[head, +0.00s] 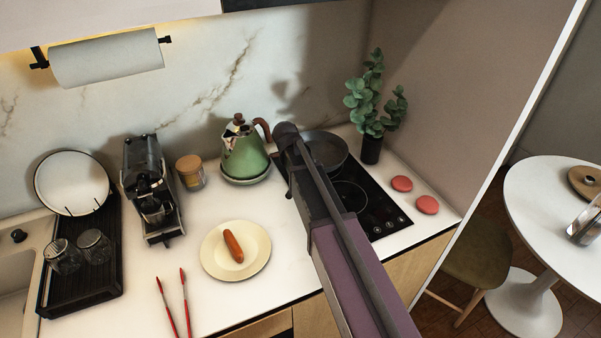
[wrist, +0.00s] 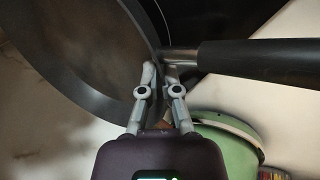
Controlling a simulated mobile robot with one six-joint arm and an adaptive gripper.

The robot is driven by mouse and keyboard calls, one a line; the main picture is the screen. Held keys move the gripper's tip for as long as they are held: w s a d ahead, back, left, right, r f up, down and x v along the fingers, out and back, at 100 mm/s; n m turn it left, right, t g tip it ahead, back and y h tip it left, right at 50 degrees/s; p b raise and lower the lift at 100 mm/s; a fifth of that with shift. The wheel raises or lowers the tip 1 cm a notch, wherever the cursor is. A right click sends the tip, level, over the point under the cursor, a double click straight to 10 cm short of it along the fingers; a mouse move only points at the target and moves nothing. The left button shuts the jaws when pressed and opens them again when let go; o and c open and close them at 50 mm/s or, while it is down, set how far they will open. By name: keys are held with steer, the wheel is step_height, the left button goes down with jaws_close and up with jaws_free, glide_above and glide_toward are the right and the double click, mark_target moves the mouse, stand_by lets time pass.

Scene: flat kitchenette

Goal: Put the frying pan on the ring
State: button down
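The dark frying pan (head: 327,148) is at the back of the black hob (head: 385,214), partly hidden by my arm. I cannot tell whether it touches the hob. In the wrist view the pan (wrist: 85,60) fills the upper left, and its black handle (wrist: 260,60) points right. My gripper (wrist: 160,72) has one finger inside and one outside the pan wall beside the handle's metal neck, closed on the wall. In the head view my arm hides the gripper. One hob ring (head: 349,196) shows bare in front of the pan.
A green kettle (head: 243,150) stands just left of the hob, close to my arm. A plant in a dark vase (head: 371,148) stands right of the pan. Two red discs (head: 427,205) lie right of the hob. A plate (head: 214,262) with a sausage (head: 233,246) is in front.

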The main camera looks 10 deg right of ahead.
steer(key=shift+w+d, duration=0.1)
steer(key=shift+w, duration=0.4)
steer(key=shift+w+d+f+b, duration=0.1)
steer(key=shift+w+f+b, duration=0.1)
steer(key=shift+f+b, duration=1.65)
steer(key=shift+f, duration=0.15)
steer(key=c, duration=0.8)
jaws_free()
steer(key=shift+r, duration=0.2)
steer(key=p+v, duration=0.3)
steer(key=shift+s+r, duration=0.15)
steer(key=shift+r, duration=0.1)
steer(key=p+v, duration=0.8)
steer(key=shift+a+r, duration=0.2)
